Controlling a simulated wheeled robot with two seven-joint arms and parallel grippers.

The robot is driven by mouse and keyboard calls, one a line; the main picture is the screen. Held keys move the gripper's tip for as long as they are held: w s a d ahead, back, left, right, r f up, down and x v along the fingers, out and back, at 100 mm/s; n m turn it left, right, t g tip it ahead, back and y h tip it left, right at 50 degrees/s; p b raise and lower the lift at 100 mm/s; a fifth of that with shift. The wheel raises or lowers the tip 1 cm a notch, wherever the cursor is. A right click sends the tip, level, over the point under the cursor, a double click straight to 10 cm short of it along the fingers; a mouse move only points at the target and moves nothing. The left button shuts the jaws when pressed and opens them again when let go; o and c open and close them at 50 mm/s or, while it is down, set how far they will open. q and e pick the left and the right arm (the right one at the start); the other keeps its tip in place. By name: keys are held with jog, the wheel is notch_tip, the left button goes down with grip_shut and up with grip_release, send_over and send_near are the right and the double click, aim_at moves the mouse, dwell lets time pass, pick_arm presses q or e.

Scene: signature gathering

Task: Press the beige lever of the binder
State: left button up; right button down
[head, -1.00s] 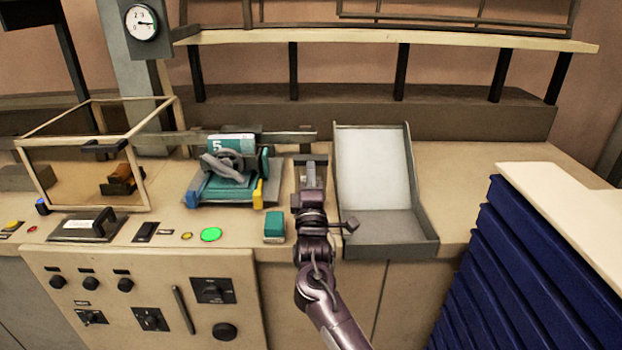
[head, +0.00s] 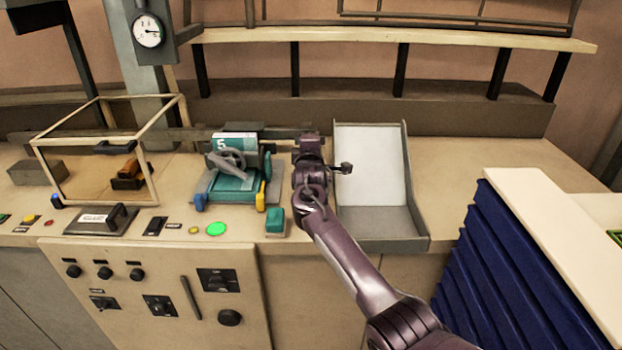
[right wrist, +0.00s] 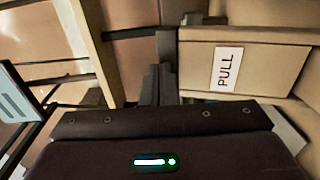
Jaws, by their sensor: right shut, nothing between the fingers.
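The binder appears to be the teal machine (head: 238,188) with a grey handle and a "5" panel, left of my right arm in the head view. I cannot make out a beige lever on it. My right gripper (right wrist: 155,85) is shut and empty; its dark fingers show in the right wrist view. In the head view they are hidden behind my wrist, which is over the counter between the binder and the grey tray. The right wrist view also shows a beige panel (right wrist: 280,65) with a "PULL" label, right of the fingers; contact cannot be told. My left gripper is not in view.
The grey tray (head: 375,225) stands close right of my right wrist. A small teal block (head: 275,220) and a green button (head: 216,229) are at the counter's front. A glass case (head: 92,160) is at left, blue stacked drawers (head: 520,265) at right. A shelf (head: 390,39) runs behind.

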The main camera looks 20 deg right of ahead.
jog(key=shift+w+d+f, duration=0.1)
jog(key=shift+w+d, duration=0.05)
jog(key=shift+w, duration=0.3)
jog(key=shift+w+d+f, duration=0.1)
jog(key=shift+w, duration=0.4)
jog(key=shift+b, duration=0.3)
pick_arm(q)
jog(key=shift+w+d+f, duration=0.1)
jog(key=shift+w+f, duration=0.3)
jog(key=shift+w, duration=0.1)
pick_arm(e)
jog(key=shift+r, duration=0.25)
jog(key=shift+d+r, duration=0.1)
jog(key=shift+r, duration=0.1)
